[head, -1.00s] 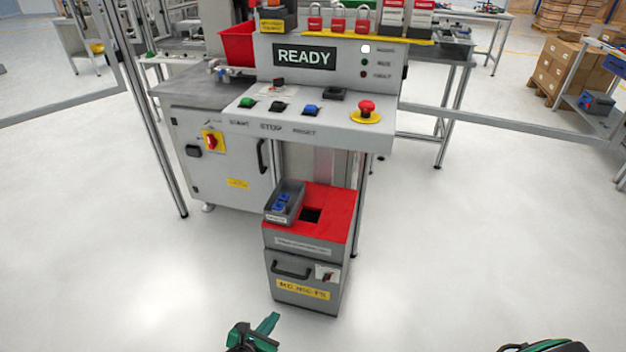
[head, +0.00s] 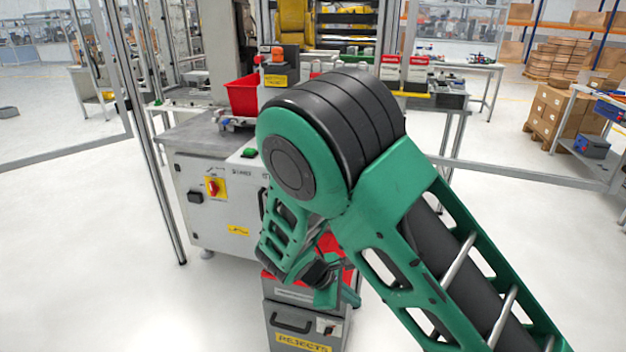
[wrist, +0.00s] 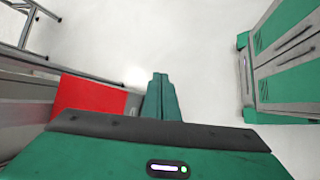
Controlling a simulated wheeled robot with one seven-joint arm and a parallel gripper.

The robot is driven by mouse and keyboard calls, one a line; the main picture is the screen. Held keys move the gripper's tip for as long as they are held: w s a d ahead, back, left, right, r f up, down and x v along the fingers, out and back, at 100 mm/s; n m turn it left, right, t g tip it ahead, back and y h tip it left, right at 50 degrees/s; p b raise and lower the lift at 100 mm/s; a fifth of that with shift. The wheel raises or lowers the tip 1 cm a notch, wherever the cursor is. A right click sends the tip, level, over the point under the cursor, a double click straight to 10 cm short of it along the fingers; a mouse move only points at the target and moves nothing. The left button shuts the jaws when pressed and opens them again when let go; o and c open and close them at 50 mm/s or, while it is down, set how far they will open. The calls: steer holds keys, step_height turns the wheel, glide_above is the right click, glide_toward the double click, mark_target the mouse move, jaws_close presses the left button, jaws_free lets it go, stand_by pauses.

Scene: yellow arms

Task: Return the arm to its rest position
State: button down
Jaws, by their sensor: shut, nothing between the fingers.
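My green arm (head: 430,240) is raised and bent in front of the head camera, its elbow large in the middle of the head view. The forearm points down and away to my gripper (head: 345,295), which hangs in front of the red-topped reject bin. In the wrist view, my gripper (wrist: 160,80) has its two green fingers together with nothing between them. The red top of the reject bin (wrist: 90,93) lies left of the fingers there. The head view cannot settle whether the gripper touches the bin.
The arm hides most of the button console. A slim frame post (head: 160,170) rises at left. The floor (head: 80,270) at left is clear.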

steer(key=s+d+r+m+g+y, duration=0.2)
steer(key=s+d+r+m, duration=0.2)
steer(key=d+r+m, duration=0.5)
steer(key=s+d+r+m+g+y, duration=0.1)
steer(key=s+d+r+m+y, duration=0.15)
steer(key=d+r, duration=0.75)
steer(key=s+d+r+m+y, duration=0.1)
steer(key=s+d+m, duration=0.4)
steer(key=s, duration=0.5)
steer(key=s+d+r+m+y, duration=0.1)
steer(key=s+d+r+m, duration=0.3)
steer(key=s, duration=0.6)
steer(key=shift+s+d+m+t, duration=0.3)
steer(key=shift+d+m, duration=0.35)
steer(key=shift+d, duration=0.55)
steer(key=shift+y, duration=0.25)
steer(key=shift+w+f, duration=0.2)
steer(key=shift+w, duration=0.45)
